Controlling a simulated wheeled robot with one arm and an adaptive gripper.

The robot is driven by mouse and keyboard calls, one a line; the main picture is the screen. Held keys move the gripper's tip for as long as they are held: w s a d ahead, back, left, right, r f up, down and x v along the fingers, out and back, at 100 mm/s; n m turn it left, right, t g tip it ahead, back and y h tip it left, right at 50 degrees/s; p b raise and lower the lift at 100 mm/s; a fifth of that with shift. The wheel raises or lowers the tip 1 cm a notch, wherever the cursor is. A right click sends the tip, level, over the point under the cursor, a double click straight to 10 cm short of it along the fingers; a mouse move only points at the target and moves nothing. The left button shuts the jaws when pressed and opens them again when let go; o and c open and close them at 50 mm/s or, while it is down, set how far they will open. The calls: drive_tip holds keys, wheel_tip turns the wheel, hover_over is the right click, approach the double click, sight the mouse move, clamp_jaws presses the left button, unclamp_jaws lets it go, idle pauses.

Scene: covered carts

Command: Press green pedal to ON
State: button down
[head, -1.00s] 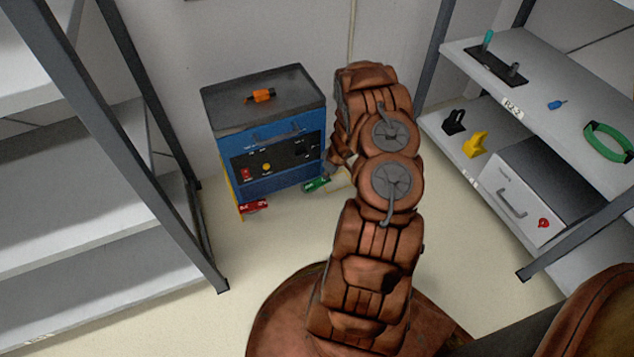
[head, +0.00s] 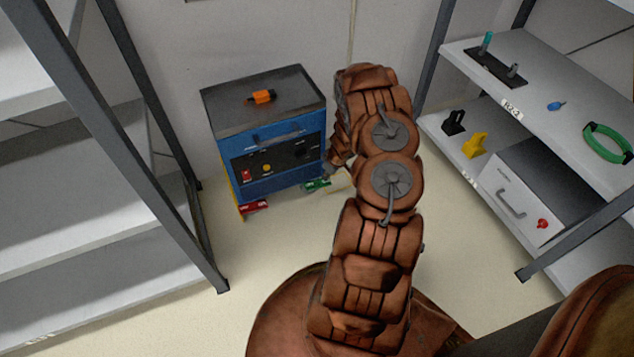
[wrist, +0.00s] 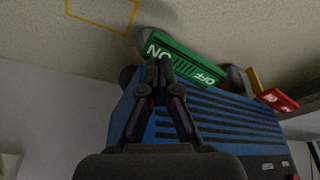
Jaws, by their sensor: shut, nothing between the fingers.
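The green pedal (head: 317,185) sits low at the front right of the blue cart (head: 262,188), near the floor. In the wrist view the green pedal (wrist: 185,60) shows ON at its left end and OFF at its right end. My gripper (wrist: 160,62) is shut and empty, its tips overlapping the pedal's edge by the ON end. I cannot tell whether they touch. In the head view my gripper is mostly hidden behind my arm, next to the pedal. The pedal's tilt is hard to judge.
A red pedal (head: 254,208) sits at the cart's front left; it also shows in the wrist view (wrist: 277,99). An orange item (head: 262,96) lies on the cart top. Shelves stand on the left (head: 100,225) and right (head: 545,95). The floor before the cart is clear.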

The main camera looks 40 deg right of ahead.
wheel_tip(320, 180, up, 6)
drive_tip(key=p, duration=0.5)
drive_tip(key=shift+r, duration=0.15)
drive_tip(key=shift+s, duration=0.1)
idle(0.5)
